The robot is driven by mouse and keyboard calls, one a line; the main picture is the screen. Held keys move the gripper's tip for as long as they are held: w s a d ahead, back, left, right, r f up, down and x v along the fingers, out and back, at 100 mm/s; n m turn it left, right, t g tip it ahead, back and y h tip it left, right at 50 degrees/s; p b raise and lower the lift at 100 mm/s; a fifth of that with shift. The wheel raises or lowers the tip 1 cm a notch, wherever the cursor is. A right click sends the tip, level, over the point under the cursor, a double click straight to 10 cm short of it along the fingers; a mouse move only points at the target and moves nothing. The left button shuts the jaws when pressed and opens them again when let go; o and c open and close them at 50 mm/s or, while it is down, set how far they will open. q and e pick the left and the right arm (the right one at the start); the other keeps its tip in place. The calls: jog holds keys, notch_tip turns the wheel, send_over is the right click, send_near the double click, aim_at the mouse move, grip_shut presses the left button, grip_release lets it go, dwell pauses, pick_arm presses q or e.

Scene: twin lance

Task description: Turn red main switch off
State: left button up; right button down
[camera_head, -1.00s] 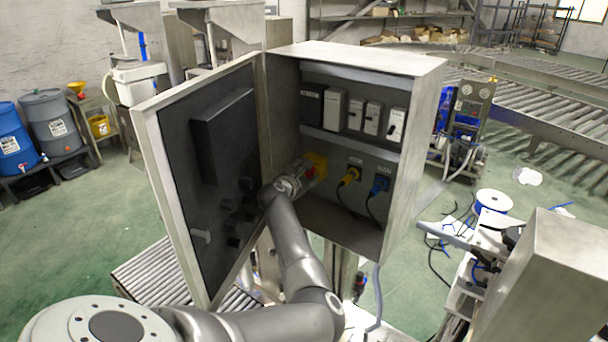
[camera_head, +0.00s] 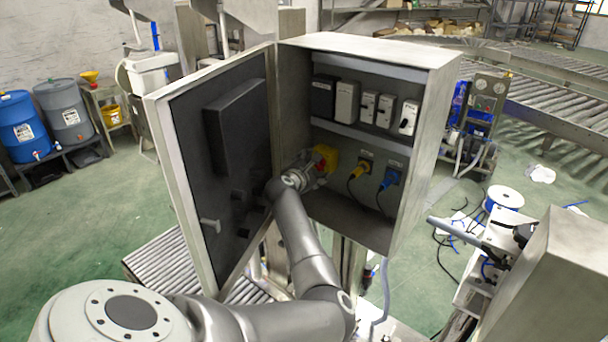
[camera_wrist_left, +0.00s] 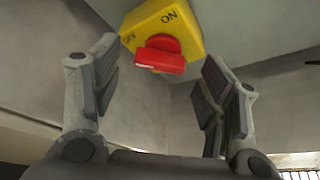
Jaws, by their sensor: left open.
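The red main switch is a red knob (camera_wrist_left: 160,57) on a yellow housing (camera_wrist_left: 188,28) marked OFF and ON. In the head view the yellow housing (camera_head: 326,157) sits at the lower left inside the open grey cabinet (camera_head: 441,110). The knob's handle lies across the left wrist view, with a white mark at its left end. My left gripper (camera_head: 311,174) is open in front of the switch. Its fingers are on either side of the knob, with visible gaps, and do not appear to touch it. In the head view the gripper partly hides the knob.
The cabinet door (camera_head: 215,190) stands open left of my arm. A yellow plug (camera_head: 358,170) and a blue plug (camera_head: 391,178) with hanging cables are right of the switch. A row of breakers (camera_head: 346,101) is above. Another metal box (camera_head: 555,280) stands at the lower right.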

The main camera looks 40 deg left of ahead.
pick_arm(q)
jog(key=v, duration=1)
jog(key=shift+s, duration=0.25)
jog(key=shift+d, duration=0.2)
